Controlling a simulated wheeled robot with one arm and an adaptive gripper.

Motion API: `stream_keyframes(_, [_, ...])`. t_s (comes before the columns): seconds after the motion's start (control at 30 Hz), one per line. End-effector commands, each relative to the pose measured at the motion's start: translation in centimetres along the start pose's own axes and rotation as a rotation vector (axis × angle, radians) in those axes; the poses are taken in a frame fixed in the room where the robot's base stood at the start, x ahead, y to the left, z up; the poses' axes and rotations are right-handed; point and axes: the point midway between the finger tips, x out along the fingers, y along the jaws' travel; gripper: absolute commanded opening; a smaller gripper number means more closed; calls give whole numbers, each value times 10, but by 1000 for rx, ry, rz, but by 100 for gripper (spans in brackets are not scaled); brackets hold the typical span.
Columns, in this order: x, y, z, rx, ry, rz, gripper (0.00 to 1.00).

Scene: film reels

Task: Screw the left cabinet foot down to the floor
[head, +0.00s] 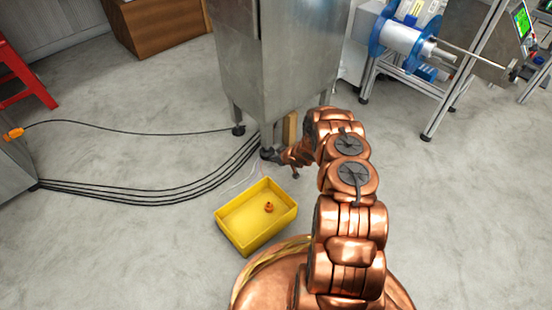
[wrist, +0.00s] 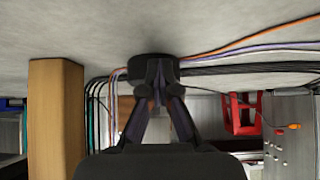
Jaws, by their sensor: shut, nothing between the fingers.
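The grey metal cabinet (head: 283,70) stands on short legs with black feet. One black foot (head: 238,130) is under its left corner in the head view. My gripper (head: 273,155) is low at the front corner, where it largely hides the foot there. In the wrist view, which shows the floor at the top, a round black foot (wrist: 153,66) is right at the fingertips of my gripper (wrist: 154,92). The fingers are closed together with nothing held. I cannot tell whether they touch the foot, or whether its base meets the floor.
A wooden block (head: 290,128) stands beside the gripper, under the cabinet; it also shows in the wrist view (wrist: 55,115). A yellow tray (head: 232,237) with a small orange piece (head: 269,207) lies in front. Black cables (head: 150,200) cross the floor at left. Machinery (head: 405,40) stands at right.

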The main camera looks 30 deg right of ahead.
Motion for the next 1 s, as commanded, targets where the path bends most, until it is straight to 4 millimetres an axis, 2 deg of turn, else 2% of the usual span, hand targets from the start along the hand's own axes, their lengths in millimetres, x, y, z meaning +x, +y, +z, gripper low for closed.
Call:
stream_keyframes(0.03, [6,-7,-26,-23,44,-9,0])
stream_keyframes(0.3, [5,-6,-31,-23,51,-3,0])
stream_keyframes(0.4, [-2,-8,-27,-20,50,-2,0])
stream_keyframes(0.7, [-18,-11,4,-4,25,5,0])
stream_keyframes(1.0, [-18,-13,11,-3,17,4,0])
